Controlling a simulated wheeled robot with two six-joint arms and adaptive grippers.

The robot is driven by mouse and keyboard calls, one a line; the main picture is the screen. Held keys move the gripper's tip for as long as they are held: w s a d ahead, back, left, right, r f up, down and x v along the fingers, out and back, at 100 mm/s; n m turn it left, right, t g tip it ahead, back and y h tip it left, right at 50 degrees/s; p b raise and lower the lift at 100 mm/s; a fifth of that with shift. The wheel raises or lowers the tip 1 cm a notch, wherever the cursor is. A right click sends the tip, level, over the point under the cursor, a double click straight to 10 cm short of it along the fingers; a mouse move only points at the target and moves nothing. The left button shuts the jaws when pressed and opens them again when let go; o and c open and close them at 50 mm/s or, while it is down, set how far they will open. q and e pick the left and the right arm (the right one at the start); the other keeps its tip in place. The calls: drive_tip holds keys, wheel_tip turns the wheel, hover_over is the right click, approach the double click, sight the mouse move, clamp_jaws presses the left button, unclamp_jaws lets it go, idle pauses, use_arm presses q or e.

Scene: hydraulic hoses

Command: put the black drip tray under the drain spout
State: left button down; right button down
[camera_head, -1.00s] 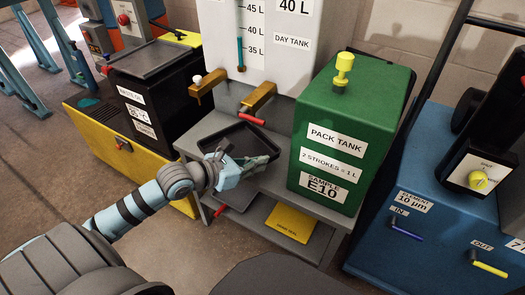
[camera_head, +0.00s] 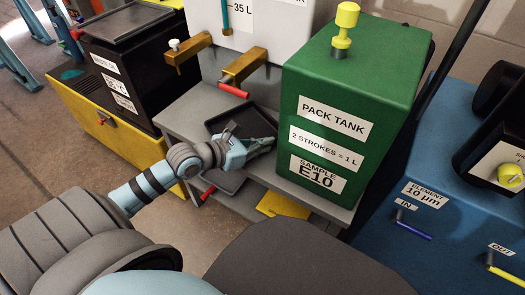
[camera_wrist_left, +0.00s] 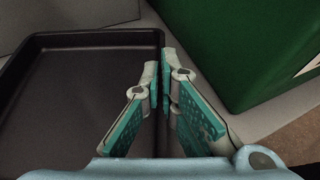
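The black drip tray (camera_head: 224,119) lies on the grey bench, in front of and below a brass spout (camera_head: 244,66) with a red handle. A second brass spout (camera_head: 187,54) with a pale knob is further left; I cannot tell which is the drain spout. My left gripper (camera_head: 266,144) is at the tray's near right side. In the left wrist view, the tray (camera_wrist_left: 80,95) fills the left, and its right rim runs between the nearly closed fingers (camera_wrist_left: 161,78), which appear to pinch it. My right gripper is out of view.
The green pack tank (camera_head: 335,90) stands close on the right of the left gripper. A black tank (camera_head: 112,80) stands on the left, and a blue filter unit (camera_head: 440,210) on the right. A lower shelf with a yellow sheet (camera_head: 282,206) is below the bench.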

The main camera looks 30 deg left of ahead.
use_arm(q)
drive_tip(key=shift+f, duration=0.4)
drive_tip(key=shift+r, duration=0.15)
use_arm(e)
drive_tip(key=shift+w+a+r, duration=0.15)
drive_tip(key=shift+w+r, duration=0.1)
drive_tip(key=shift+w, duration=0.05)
use_arm(q)
drive_tip(key=c, duration=2.3)
unclamp_jaws()
drive_tip(key=shift+f, duration=0.2)
drive_tip(key=o, duration=0.5)
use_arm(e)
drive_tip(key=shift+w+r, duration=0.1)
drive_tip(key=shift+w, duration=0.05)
